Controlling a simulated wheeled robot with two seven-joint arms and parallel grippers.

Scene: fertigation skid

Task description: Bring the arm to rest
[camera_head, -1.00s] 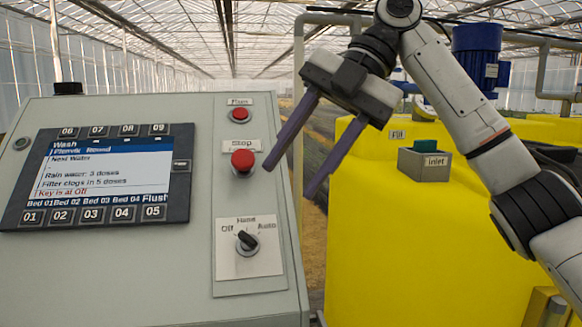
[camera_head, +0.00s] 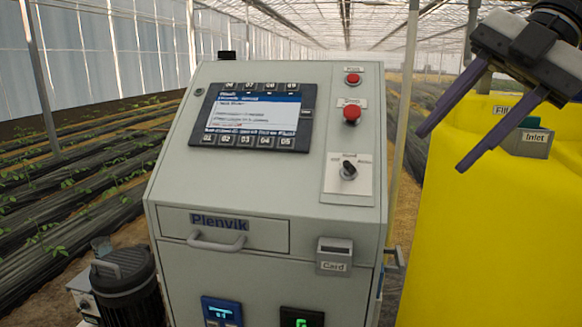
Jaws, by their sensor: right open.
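My right gripper (camera_head: 440,152) is at the upper right. Its two dark fingers point down and left, spread apart with nothing between them. It hangs in front of the yellow tank (camera_head: 450,235), to the right of the grey control cabinet (camera_head: 170,180), and appears clear of both. Most of the right arm is out of the picture. My left gripper does not show. The cabinet carries a lit screen (camera_head: 252,115), a red stop button (camera_head: 351,112), a smaller red button (camera_head: 353,79) and a black selector knob (camera_head: 348,170).
Below the panel are a drawer with a handle (camera_head: 216,243) and a card slot box (camera_head: 333,256). A black motor-like unit (camera_head: 127,285) stands at the lower left. An inlet box (camera_head: 528,142) sits on the tank. A pale upright post (camera_head: 403,120) stands behind the cabinet. Planted rows lie left.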

